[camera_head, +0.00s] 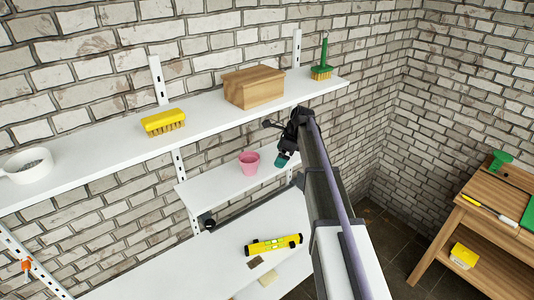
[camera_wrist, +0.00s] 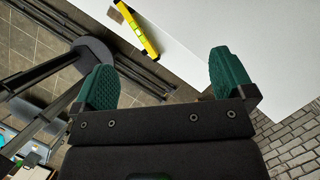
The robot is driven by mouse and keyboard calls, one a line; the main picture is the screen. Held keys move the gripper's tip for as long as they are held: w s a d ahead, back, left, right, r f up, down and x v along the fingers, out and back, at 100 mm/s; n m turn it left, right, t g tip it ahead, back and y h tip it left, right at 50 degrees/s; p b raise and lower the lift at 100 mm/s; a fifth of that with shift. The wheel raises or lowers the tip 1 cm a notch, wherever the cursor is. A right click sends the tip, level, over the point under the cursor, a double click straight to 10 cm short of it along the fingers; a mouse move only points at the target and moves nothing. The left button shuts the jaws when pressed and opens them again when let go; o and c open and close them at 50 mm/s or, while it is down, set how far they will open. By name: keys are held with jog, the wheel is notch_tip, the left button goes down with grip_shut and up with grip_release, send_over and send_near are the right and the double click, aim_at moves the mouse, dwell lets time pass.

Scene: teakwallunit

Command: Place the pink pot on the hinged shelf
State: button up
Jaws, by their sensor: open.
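The pink pot (camera_head: 249,163) stands upright on the small white shelf (camera_head: 215,190) below the long shelf in the head view. This small shelf looks like the hinged shelf, with dark bars near its front edge. My gripper (camera_head: 283,159) is just right of the pot in the picture, apart from it. In the wrist view my gripper (camera_wrist: 166,76) has its two green fingers spread wide with nothing between them. The pot does not show in the wrist view.
The long upper shelf (camera_head: 95,150) bears a white pan (camera_head: 28,167), a yellow brush (camera_head: 163,122), a wooden box (camera_head: 254,87) and a green brush (camera_head: 321,70). A yellow level (camera_head: 272,245) lies on the white lower surface. A wooden table (camera_head: 480,225) stands right.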

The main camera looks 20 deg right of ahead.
jog(key=s+a+n+g+h, duration=0.1)
jog(key=s+a+n, duration=0.3)
jog(key=s+n, duration=0.5)
jog(key=s+a+f+n+h, duration=0.1)
jog(key=s+a+n+h, duration=0.15)
jog(key=s+n, duration=0.7)
jog(key=s+a+n+g+h, duration=0.1)
jog(key=s+a+n, duration=0.35)
jog(key=s, duration=0.95)
notch_tip(320, 180, down, 18)
jog(key=b, duration=1.8)
jog(key=shift+w+f, duration=0.2)
jog(key=shift+f, duration=0.05)
jog(key=shift+a+y, duration=0.1)
jog(key=shift+y, duration=0.15)
